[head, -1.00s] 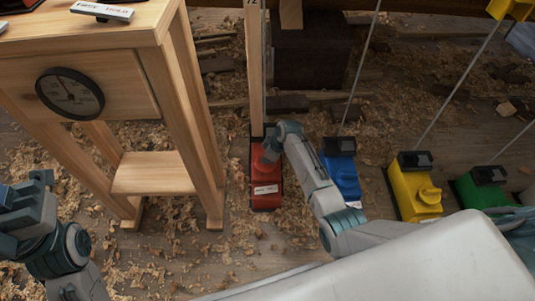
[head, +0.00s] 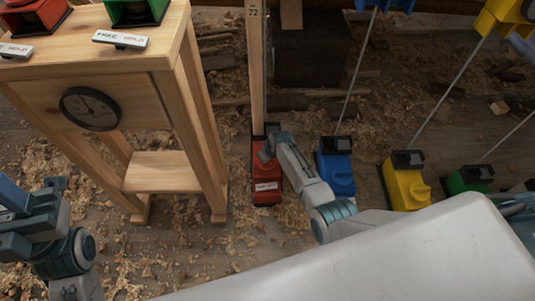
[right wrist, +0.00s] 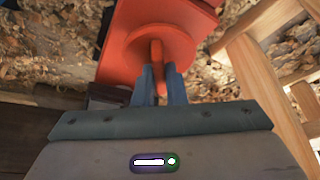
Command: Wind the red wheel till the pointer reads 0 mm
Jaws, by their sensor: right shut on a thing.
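The red wheel (right wrist: 150,45) sits on a red box (head: 266,190) on the floor, below an upright wooden strip. My right gripper (right wrist: 158,82) is shut on the wheel's raised grip bar in the right wrist view. In the head view my right gripper (head: 266,150) covers most of the wheel.
A blue box (head: 335,172), a yellow box (head: 405,185) and a green box (head: 470,180) stand to the right, with rods rising from them. The wooden stand (head: 170,85) is at the left. Wood shavings cover the floor. A large pale part fills the lower right.

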